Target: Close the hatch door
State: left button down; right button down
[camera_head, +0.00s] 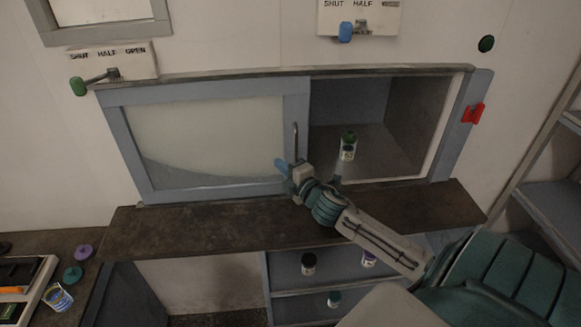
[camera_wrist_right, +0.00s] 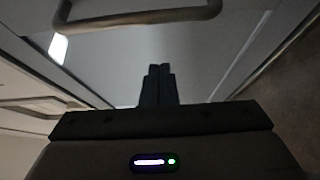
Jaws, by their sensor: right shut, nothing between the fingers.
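The hatch door (camera_head: 200,140) is a grey-blue framed panel with a pale pane. It stands at the left of the wall opening (camera_head: 400,100), and the right part of the opening is uncovered. A bar handle (camera_head: 295,137) stands upright on the door's right frame; it also shows at the top of the right wrist view (camera_wrist_right: 140,22). My right gripper (camera_head: 281,166) is shut and empty, at the door's right frame, just below and left of the handle. In the right wrist view its fingers (camera_wrist_right: 158,82) are together, apart from the handle. I cannot tell whether it touches the door. My left gripper is not in view.
A green-capped jar (camera_head: 348,148) stands inside the opening. A dark ledge (camera_head: 200,228) runs below the hatch, with shelves holding several jars beneath. A red catch (camera_head: 473,113) sits on the right frame. A lever plate (camera_head: 112,62) is above left.

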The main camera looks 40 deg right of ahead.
jog(key=d, duration=0.1)
jog(key=s+d, duration=0.1)
jog(key=d, duration=0.1)
jog(key=shift+d, duration=0.3)
dwell(0.5)
